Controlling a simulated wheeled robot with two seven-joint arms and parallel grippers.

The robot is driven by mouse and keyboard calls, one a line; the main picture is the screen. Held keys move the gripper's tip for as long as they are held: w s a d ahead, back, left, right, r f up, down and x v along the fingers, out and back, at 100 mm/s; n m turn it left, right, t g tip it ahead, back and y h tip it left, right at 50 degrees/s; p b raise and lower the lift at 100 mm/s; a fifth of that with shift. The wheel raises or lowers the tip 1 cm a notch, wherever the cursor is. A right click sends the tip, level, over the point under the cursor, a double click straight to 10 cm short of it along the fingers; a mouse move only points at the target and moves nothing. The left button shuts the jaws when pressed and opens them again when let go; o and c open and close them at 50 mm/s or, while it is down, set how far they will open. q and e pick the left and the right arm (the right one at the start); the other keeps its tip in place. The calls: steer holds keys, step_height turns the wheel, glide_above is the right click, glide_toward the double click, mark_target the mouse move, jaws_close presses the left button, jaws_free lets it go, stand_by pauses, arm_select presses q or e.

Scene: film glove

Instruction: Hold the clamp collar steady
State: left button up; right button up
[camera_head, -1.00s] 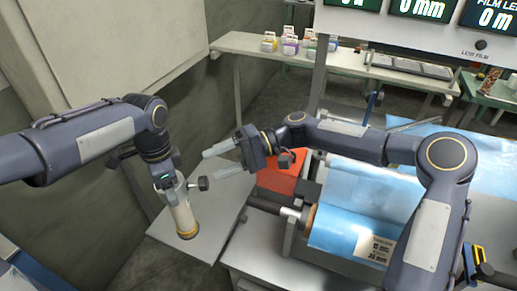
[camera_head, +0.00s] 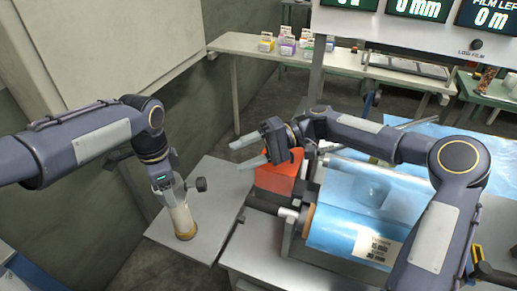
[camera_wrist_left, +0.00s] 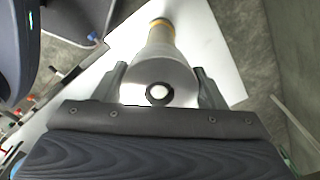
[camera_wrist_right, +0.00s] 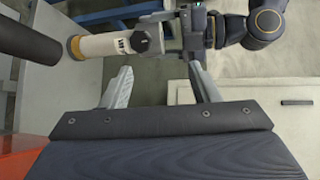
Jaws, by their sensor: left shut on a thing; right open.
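A pale upright cylinder (camera_head: 181,215) with a tan lower end stands on the grey plate. At its top is the clamp collar (camera_wrist_left: 150,75), whose round silver end face has a hole; its black knob (camera_head: 200,184) points right. My left gripper (camera_head: 167,190) is shut on the collar; its fingers lie on either side of it in the left wrist view. My right gripper (camera_head: 237,156) is open and empty, above and to the right of the collar, apart from it. The right wrist view shows the cylinder (camera_wrist_right: 100,45) and knob (camera_wrist_right: 140,41) beyond its fingers.
A grey plate (camera_head: 215,212) lies under the cylinder. A bench (camera_head: 345,62) with small boxes stands at the back.

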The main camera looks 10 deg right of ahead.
arm_select(q)
steer(key=shift+w+d+r, duration=0.1)
steer(key=shift+w+r, duration=0.05)
steer(key=shift+r, duration=0.2)
arm_select(e)
steer(key=v, duration=0.3)
steer(key=shift+w+d+f, duration=0.1)
steer(key=shift+d, duration=0.1)
arm_select(q)
steer(key=o, duration=1)
steer(key=shift+o, duration=2.1)
steer(key=shift+f, duration=0.15)
